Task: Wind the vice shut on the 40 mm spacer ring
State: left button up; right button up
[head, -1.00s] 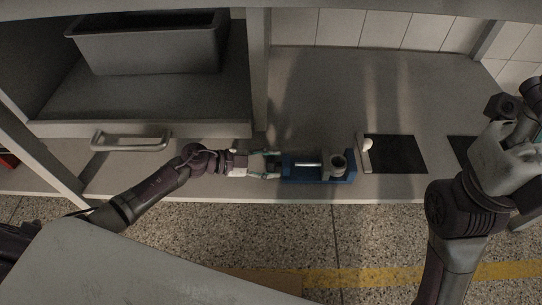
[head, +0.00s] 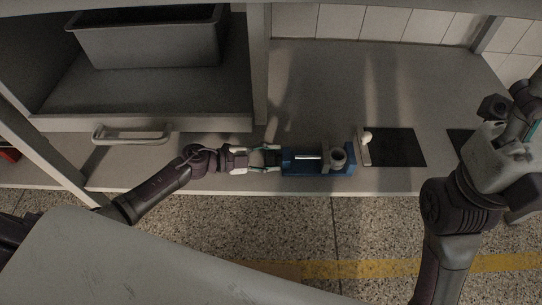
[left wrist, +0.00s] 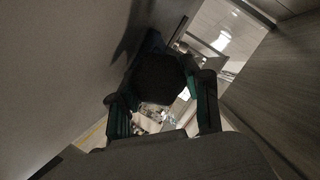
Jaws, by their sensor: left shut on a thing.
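The blue vice (head: 318,171) lies on the bench near its front edge, with a bright screw rod along its middle. The grey spacer ring (head: 338,156) stands at the right end of the vice, by the grey jaw; I cannot tell whether the jaw touches it. My left gripper (head: 270,157) is at the left end of the vice, shut on the dark handle knob. In the left wrist view the round black knob (left wrist: 158,78) sits between the two fingers and hides most of the vice. My right gripper (head: 522,104) is at the right edge, away from the vice, its fingers mostly hidden.
A black mat (head: 396,147) lies right of the vice, with a grey block (head: 364,150) with a white ball-shaped top at its left edge. A shelf with a grey bin (head: 148,42) and a drawer handle (head: 131,134) is at the left. The bench behind the vice is clear.

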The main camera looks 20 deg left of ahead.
dwell(0.8)
pick_arm(q)
jog(key=o, duration=1.2)
jog(key=shift+c, duration=0.2)
jog(key=shift+v, duration=4)
